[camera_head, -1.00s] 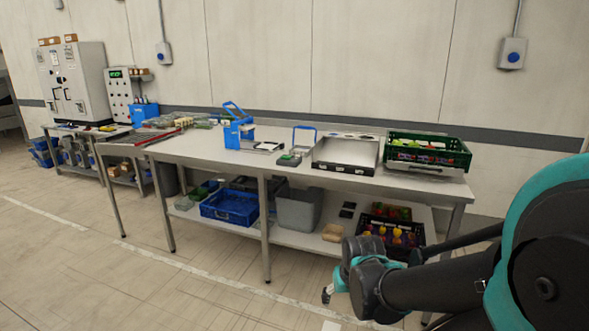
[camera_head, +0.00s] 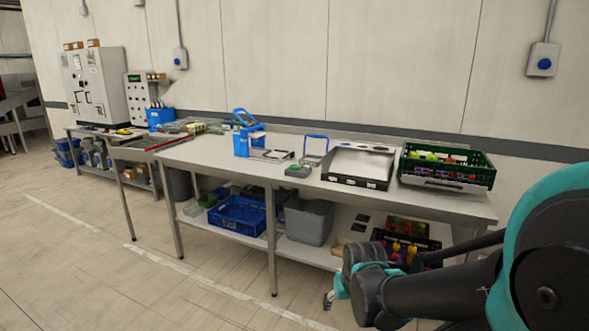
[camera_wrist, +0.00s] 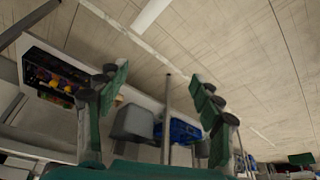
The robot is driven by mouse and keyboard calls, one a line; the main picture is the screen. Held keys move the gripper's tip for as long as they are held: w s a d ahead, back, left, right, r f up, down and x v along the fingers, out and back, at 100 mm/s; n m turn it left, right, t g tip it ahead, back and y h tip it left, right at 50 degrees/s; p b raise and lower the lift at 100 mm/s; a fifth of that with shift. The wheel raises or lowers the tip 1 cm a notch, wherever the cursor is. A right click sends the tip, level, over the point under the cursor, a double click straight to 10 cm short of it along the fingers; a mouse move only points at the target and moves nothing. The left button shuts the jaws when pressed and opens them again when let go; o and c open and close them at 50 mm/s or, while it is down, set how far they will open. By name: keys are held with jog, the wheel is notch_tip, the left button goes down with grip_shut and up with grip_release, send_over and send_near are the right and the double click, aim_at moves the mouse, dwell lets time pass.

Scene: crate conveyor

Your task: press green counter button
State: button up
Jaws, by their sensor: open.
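I cannot make out a green button for certain. A small grey-green box (camera_head: 298,171) lies on the long table, left of a shallow tray; any button on it is too small to tell. A control panel (camera_head: 142,95) with a small green display stands further back on the left. My gripper (camera_head: 328,299) is low in front of the table, well apart from both. In the wrist view my gripper (camera_wrist: 160,88) is open and empty, its two green-padded fingers spread wide.
The long white table (camera_head: 215,152) holds a blue frame device (camera_head: 243,140), the shallow tray (camera_head: 357,167) and a green crate (camera_head: 447,167). A blue crate (camera_head: 237,217) and a grey bin (camera_head: 308,222) sit on its lower shelf. The floor at the left front is clear.

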grip_shut()
dwell(1.4)
